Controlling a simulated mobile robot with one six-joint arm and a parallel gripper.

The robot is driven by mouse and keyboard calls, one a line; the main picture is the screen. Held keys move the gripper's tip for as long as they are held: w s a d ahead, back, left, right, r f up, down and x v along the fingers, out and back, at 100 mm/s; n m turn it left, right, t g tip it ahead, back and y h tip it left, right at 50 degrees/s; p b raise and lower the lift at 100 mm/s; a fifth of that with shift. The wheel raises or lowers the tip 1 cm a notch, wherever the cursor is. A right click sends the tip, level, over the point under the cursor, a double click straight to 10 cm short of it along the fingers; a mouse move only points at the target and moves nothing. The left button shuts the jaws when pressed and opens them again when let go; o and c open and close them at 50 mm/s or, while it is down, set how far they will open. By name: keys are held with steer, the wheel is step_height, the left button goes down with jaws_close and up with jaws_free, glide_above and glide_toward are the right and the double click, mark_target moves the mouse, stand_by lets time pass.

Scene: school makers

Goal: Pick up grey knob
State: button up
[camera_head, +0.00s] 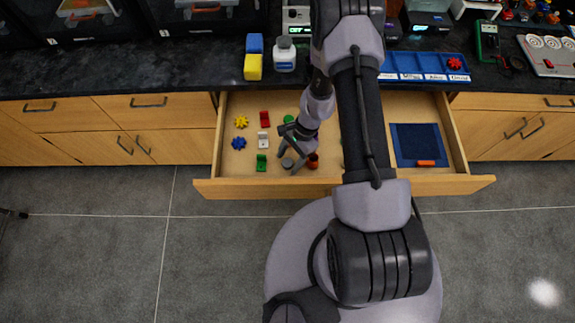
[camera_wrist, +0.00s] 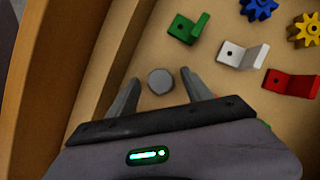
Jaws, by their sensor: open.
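The grey knob (camera_wrist: 160,81) lies on the drawer floor. In the wrist view it is a small round grey disc between the tips of my gripper (camera_wrist: 160,88), which is open, with a finger on each side and a gap to both. In the head view the grey knob (camera_head: 287,163) shows near the drawer's front, beside my gripper (camera_head: 293,162). My arm hides part of the drawer there.
The open wooden drawer (camera_head: 345,187) also holds a green bracket (camera_wrist: 185,30), a white bracket (camera_wrist: 240,54), a red bracket (camera_wrist: 290,84), blue and yellow gears, and an orange-brown part (camera_head: 313,160) right of the knob. A blue mat (camera_head: 416,142) lies at the right.

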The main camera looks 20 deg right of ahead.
jaws_close()
steer(key=shift+r, duration=0.15)
